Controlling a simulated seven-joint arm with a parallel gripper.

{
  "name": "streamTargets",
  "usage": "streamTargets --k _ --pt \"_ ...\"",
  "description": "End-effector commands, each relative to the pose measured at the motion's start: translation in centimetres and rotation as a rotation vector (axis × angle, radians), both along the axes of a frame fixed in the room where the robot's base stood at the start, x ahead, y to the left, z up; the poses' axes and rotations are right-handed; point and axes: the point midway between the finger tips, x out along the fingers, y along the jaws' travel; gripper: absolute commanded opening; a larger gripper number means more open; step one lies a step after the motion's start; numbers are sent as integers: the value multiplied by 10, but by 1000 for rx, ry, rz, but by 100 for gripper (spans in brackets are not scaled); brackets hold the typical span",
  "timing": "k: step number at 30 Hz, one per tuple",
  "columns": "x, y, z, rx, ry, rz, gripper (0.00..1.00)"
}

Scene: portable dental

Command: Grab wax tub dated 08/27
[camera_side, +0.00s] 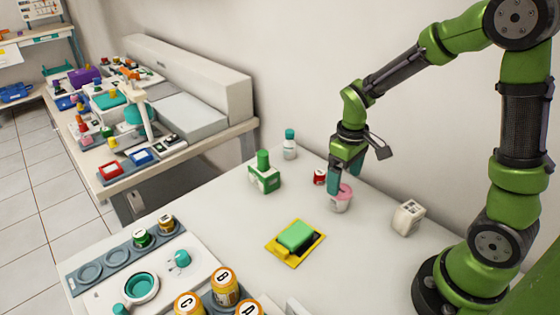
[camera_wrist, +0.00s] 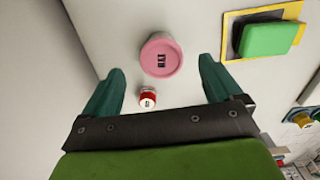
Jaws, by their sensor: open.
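A tub with a pink lid (camera_side: 341,192) stands upright on the white table below my gripper (camera_side: 343,182). In the wrist view the pink lid (camera_wrist: 161,52) carries a dark printed mark, too small to read as a date. A smaller red-and-white pot (camera_side: 320,177) stands beside it and shows in the wrist view (camera_wrist: 148,98), its mark also unreadable. My gripper (camera_wrist: 162,70) points down with its teal fingers spread wide and nothing held. The pink lid appears just ahead of the gap between the fingertips; I cannot tell the exact height between them.
A green block on a yellow tray (camera_side: 295,237), a green bottle box (camera_side: 264,174), a teal-capped bottle (camera_side: 289,144) and a white box (camera_side: 408,217) stand around. The wall is close behind. Lettered jars (camera_side: 225,286) and a holder strip (camera_side: 104,262) are at front left.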

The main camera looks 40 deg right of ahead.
Motion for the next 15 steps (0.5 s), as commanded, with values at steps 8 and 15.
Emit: streamTargets --k 8,15 --pt "0 2 -30 1 6 -1 92" --pt "1 2 -55 1 1 -2 92"
